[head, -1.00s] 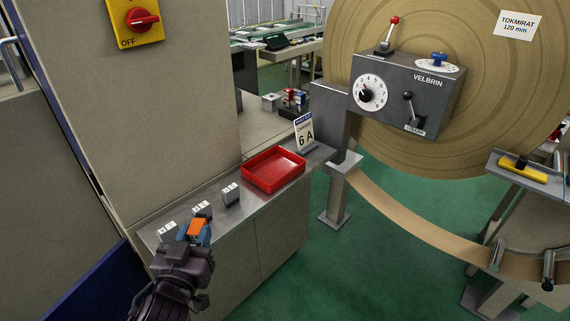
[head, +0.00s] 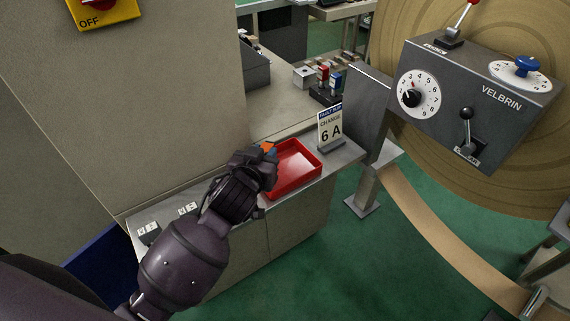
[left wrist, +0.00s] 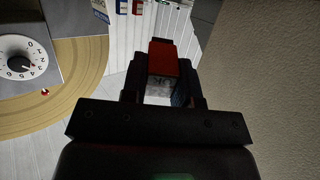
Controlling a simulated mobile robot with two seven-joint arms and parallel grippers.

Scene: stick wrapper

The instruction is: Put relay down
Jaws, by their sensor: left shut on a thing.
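The orange relay (head: 267,147) is in the jaws of my left gripper (head: 266,157). It is mostly hidden by the gripper in the head view. A bit of blue shows beside the orange. In the left wrist view the relay (left wrist: 163,57) shows as a red-orange block between the fingers of my left gripper (left wrist: 162,88). The gripper is shut on it at the left edge of the red tray (head: 296,172). The tray looks empty where it shows. I cannot tell how high the relay is above the ledge. My right gripper is not in view.
Dark blocks with white labels (head: 149,231) (head: 187,208) stand on the narrow metal ledge. A grey control box (head: 480,95) with dial and levers is at the right, before a large brown roll (head: 400,35).

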